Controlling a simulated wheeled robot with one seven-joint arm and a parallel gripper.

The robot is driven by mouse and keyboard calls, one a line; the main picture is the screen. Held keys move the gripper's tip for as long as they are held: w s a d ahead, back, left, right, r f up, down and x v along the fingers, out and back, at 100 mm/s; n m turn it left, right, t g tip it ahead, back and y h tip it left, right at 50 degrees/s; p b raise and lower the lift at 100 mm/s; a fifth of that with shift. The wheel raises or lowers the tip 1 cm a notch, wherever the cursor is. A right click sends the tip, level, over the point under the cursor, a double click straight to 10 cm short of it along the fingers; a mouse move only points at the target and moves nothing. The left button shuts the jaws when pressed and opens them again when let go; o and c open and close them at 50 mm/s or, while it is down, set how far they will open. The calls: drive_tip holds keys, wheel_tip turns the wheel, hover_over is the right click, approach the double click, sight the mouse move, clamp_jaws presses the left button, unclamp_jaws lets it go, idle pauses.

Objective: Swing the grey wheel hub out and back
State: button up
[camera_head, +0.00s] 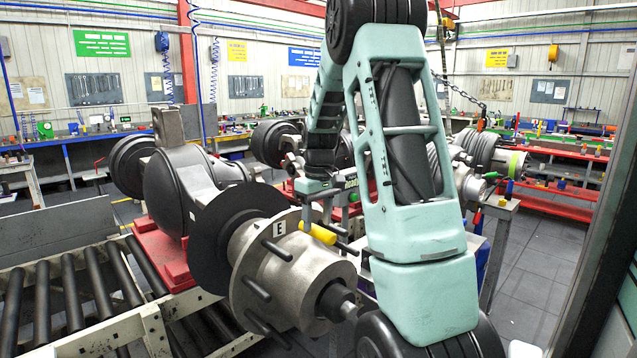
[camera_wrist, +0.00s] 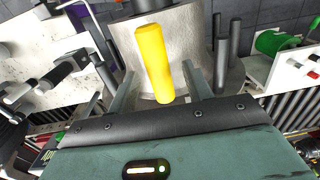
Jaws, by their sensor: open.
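The grey wheel hub (camera_head: 268,262) is a thick metal cylinder with dark studs and an "E" label, at the lower middle of the head view. Its grey body also shows at the top of the wrist view (camera_wrist: 188,40). A yellow handle (camera_head: 318,233) sticks out from the hub's upper right side; in the wrist view the handle (camera_wrist: 154,62) stands between my two fingers. My gripper (camera_head: 306,214) is at the handle from above, and in the wrist view its fingers (camera_wrist: 158,70) are open with visible gaps on both sides of the handle.
A dark disc (camera_head: 212,240) sits behind the hub, beside a big dark axle housing (camera_head: 170,195) on a red support (camera_head: 160,248). A roller conveyor (camera_head: 70,300) runs at the lower left. Open floor (camera_head: 525,265) lies to the right.

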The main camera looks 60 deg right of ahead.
wheel_tip(320, 180, up, 15)
drive_tip(key=b, duration=0.2)
drive_tip(key=shift+d+b, duration=0.25)
drive_tip(key=shift+b, duration=0.15)
drive_tip(key=shift+f, duration=0.1)
